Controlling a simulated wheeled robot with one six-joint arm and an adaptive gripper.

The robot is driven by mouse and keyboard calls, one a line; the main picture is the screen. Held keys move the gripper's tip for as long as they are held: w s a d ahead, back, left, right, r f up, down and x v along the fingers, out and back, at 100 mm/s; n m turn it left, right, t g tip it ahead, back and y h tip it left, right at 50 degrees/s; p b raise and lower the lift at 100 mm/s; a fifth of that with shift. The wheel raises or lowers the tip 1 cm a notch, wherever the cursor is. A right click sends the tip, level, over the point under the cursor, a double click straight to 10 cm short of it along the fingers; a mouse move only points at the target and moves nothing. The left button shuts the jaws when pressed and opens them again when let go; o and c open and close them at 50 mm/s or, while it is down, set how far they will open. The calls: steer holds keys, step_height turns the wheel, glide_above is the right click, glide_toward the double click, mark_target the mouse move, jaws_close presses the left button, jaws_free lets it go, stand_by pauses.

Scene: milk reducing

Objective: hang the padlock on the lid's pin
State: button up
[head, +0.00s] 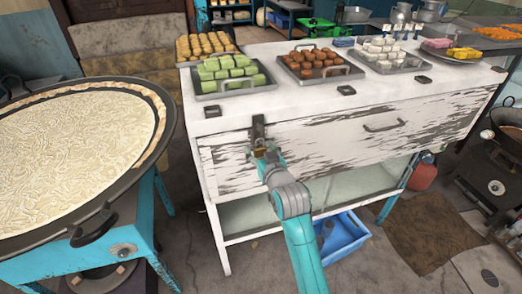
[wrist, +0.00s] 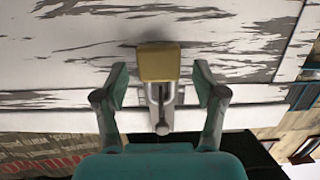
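The yellow padlock (wrist: 159,62) is in the middle of the wrist view, in front of the peeling white drawer panel. Its metal shackle (wrist: 154,93) points down in that picture and meets the grey metal hasp and pin (wrist: 163,126). I cannot tell for sure whether the shackle is around the pin. My gripper (wrist: 159,78) has a finger on each side of the padlock, with a visible gap on both sides, so it is open. In the head view my gripper (head: 264,155) is just below the dark hasp (head: 258,131) at the counter's front left; it largely hides the padlock there.
The white counter (head: 310,101) carries trays of green sweets (head: 229,72), brown sweets (head: 314,63) and white sweets (head: 383,54). A large round pan (head: 75,150) stands close at the left. A blue crate (head: 343,238) sits under the counter. The drawer handle (head: 384,127) sticks out at right.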

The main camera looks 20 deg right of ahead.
steer(key=shift+s, duration=0.1)
steer(key=s+r, duration=0.2)
steer(key=s, duration=1)
steer(key=s+f, duration=0.7)
steer(key=s, duration=0.3)
steer(key=s+f, duration=0.7)
steer(key=s, duration=0.2)
steer(key=s+r+g, duration=0.1)
steer(key=s, duration=2.3)
steer(key=shift+s, duration=0.15)
steer(key=shift+r, duration=0.1)
